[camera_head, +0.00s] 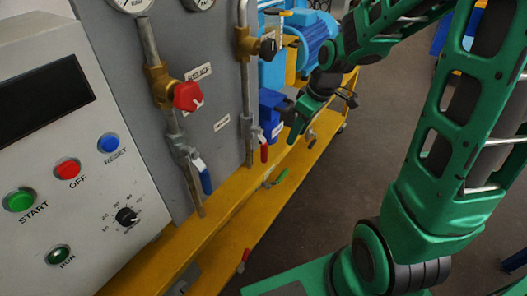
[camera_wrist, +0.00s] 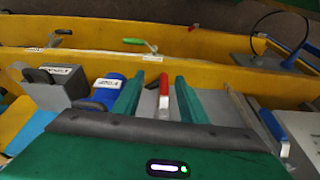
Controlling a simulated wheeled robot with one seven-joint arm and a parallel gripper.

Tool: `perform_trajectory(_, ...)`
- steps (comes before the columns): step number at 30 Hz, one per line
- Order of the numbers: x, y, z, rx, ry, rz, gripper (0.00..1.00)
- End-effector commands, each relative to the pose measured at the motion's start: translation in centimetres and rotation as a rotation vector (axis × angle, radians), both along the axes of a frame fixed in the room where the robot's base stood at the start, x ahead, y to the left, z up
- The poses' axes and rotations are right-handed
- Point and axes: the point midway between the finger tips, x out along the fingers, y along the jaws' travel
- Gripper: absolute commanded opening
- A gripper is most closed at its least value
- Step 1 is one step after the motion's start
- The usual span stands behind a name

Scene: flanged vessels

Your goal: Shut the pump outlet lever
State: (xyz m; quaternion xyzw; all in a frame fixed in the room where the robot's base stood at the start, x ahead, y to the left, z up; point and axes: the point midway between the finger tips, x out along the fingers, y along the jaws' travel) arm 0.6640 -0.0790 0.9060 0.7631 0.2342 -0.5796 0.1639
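A red lever handle (camera_head: 264,152) hangs at the lower end of the right-hand pipe in the head view. In the wrist view the red lever (camera_wrist: 164,88) with its white metal end shows between the fingers, with gaps at both sides. My gripper (camera_wrist: 160,98) is open, its two green fingers apart. In the head view my gripper (camera_head: 290,128) is just right of the red lever, near a blue box. A blue lever (camera_head: 203,176) hangs on the left pipe, and a green lever (camera_head: 275,179) is low on the yellow frame. No readable label shows which is the pump outlet.
A red relief knob (camera_head: 187,96) and a dark knob (camera_head: 267,48) are on the pipes. A grey control panel (camera_head: 60,150) with buttons stands at left. A blue motor (camera_head: 313,38) is behind my gripper. The yellow frame (camera_head: 235,215) runs below; open floor lies right.

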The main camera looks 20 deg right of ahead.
Motion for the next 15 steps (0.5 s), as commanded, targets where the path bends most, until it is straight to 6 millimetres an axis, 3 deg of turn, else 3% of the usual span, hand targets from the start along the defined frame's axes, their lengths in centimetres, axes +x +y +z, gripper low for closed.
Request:
perform_trajectory(3, 2.8, 2.6, -1.6, 0.031, -0.049, 0.136, 0.39)
perform_trajectory(6, 4.0, 4.0, -2.2, 0.049, -0.081, 0.205, 0.39)
perform_trajectory(15, 5.2, 5.1, -4.0, 0.06, -0.099, 0.244, 0.39)
